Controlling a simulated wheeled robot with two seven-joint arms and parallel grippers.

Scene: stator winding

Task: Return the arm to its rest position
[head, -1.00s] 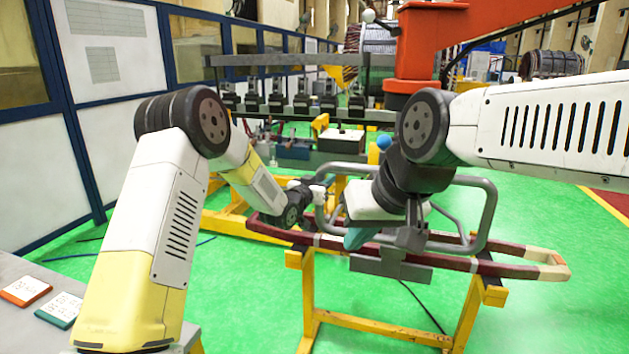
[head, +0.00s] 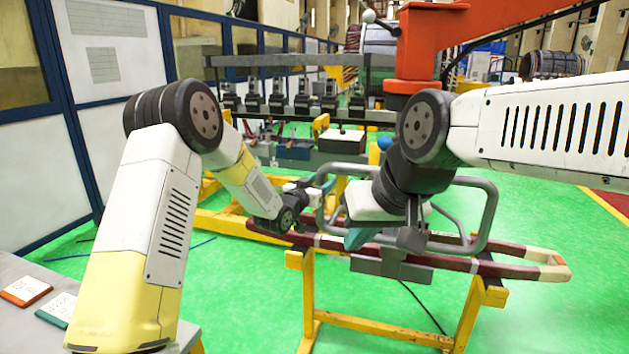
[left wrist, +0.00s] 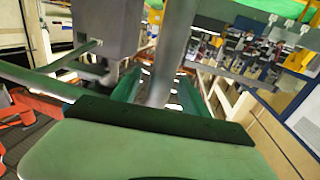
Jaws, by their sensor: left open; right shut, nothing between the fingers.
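My left arm comes in from the left and bends down at the elbow. Its gripper (head: 322,186) is small and partly hidden near the left end of the grey tube frame around my right wrist. In the left wrist view a green pad and a grey bar fill the near middle. My right gripper (head: 392,262) is lower, over the dark red coil loop (head: 500,269), and is shut.
The coil lies across a yellow trestle (head: 375,325). A rack with a row of black clamps (head: 277,104) stands behind. A grey table (head: 25,325) with a red card (head: 25,290) and a teal card (head: 58,309) is at lower left. Green floor is clear at right.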

